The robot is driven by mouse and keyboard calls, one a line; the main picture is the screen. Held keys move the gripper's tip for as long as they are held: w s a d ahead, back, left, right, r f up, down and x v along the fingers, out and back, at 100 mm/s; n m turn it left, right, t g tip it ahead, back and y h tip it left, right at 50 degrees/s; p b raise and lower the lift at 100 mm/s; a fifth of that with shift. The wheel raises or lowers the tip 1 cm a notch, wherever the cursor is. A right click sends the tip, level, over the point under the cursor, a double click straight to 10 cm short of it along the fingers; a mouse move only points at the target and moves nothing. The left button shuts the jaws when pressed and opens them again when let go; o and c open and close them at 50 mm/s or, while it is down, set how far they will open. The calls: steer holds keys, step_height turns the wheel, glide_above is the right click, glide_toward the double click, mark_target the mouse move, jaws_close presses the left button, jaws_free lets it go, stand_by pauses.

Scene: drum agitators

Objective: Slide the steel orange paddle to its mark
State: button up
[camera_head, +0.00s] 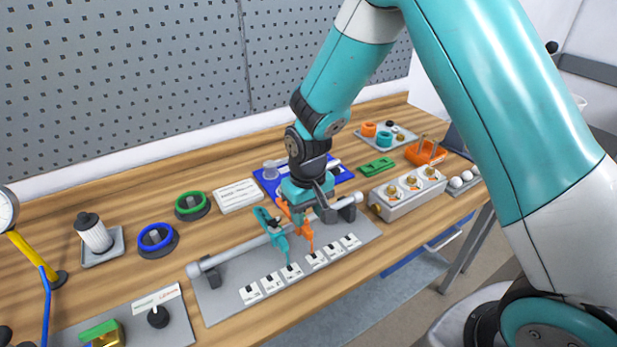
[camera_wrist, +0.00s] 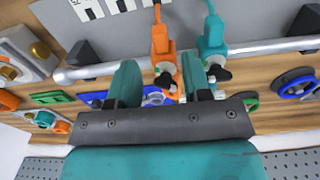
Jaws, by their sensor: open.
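The orange paddle (camera_head: 304,234) hangs on a steel rail (camera_head: 235,257) above a grey plate, with its tip over a row of white mark cards (camera_head: 316,259). A teal paddle (camera_head: 278,240) hangs on the same rail just to its left. In the wrist view the orange paddle (camera_wrist: 161,45) lies between my gripper's two fingers (camera_wrist: 160,78), with the teal paddle (camera_wrist: 212,42) just outside the right finger. My gripper (camera_head: 300,203) is open at the rail, around or just above the orange paddle's upper part. Contact cannot be told. Which card is its mark cannot be told.
Behind are a blue tray (camera_head: 268,184) and a green piece (camera_head: 377,167). Blue (camera_head: 156,237) and green (camera_head: 192,204) rings lie left. The teal paddle is close to my gripper.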

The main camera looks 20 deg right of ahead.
step_height(320, 180, up, 12)
steer(key=b, duration=0.1)
steer(key=shift+r+b, duration=0.25)
steer(key=shift+b, duration=0.15)
steer(key=s+a+r+n+y, duration=0.2)
steer(key=s+r, duration=0.1)
steer(key=s, duration=0.8)
steer(key=s+a+r+n+y, duration=0.2)
steer(key=s+a+r+n, duration=0.1)
steer(key=s, duration=0.8)
steer(key=shift+s+b, duration=0.3)
steer(key=shift+b, duration=0.05)
stand_by(0.5)
